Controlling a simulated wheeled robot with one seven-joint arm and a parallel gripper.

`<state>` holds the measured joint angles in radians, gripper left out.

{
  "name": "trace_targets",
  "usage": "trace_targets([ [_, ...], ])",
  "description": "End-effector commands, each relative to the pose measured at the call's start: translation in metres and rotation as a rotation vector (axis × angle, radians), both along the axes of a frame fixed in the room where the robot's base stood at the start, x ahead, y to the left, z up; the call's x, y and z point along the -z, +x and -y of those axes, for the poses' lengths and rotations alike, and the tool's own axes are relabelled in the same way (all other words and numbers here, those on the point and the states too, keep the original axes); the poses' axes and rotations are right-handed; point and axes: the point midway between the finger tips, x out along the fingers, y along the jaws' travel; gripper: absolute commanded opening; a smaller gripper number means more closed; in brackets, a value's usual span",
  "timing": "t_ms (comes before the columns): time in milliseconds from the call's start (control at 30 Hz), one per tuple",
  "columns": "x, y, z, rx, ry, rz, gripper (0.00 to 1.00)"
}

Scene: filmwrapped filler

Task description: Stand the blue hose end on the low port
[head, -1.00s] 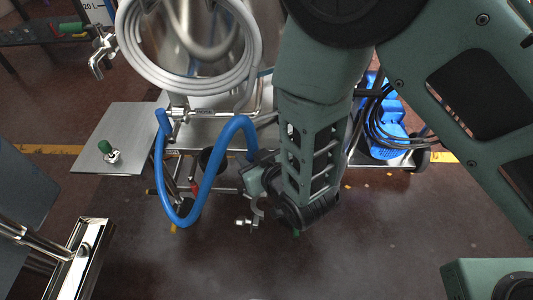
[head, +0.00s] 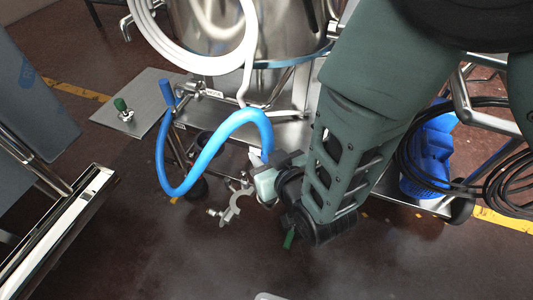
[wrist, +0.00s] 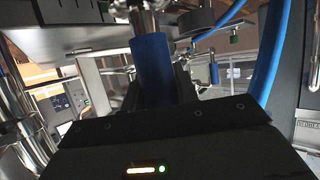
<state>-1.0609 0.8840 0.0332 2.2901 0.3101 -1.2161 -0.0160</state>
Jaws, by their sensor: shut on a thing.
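The blue hose (head: 195,170) hangs in a loop below the steel vessel. One end rises to a blue upright piece (head: 168,92) at the left; the other arches down to my gripper (head: 262,175). My gripper is shut on the blue hose end, which stands roughly upright between dark jaws in the wrist view (wrist: 152,62). A metal fitting (wrist: 145,22) shows directly above it; I cannot tell whether they touch. An open silver clamp (head: 232,204) shows left of my gripper; what bears it is unclear. I cannot single out the low port with certainty.
A steel plate with a green-topped valve (head: 123,108) juts out left. The steel vessel (head: 240,65) and coiled white hose stand behind. A blue step-like block (head: 428,155) and black cable coils (head: 490,165) are at right. Floor in front is mostly clear.

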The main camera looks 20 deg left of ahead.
Motion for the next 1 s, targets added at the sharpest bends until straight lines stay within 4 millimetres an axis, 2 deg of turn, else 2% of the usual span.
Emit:
trace_targets([
  [267,0.005,0.000,0.000,0.000,0.002,0.001,0.00],
  [1000,0.043,0.000,0.000,0.001,0.002,0.001,0.00],
])
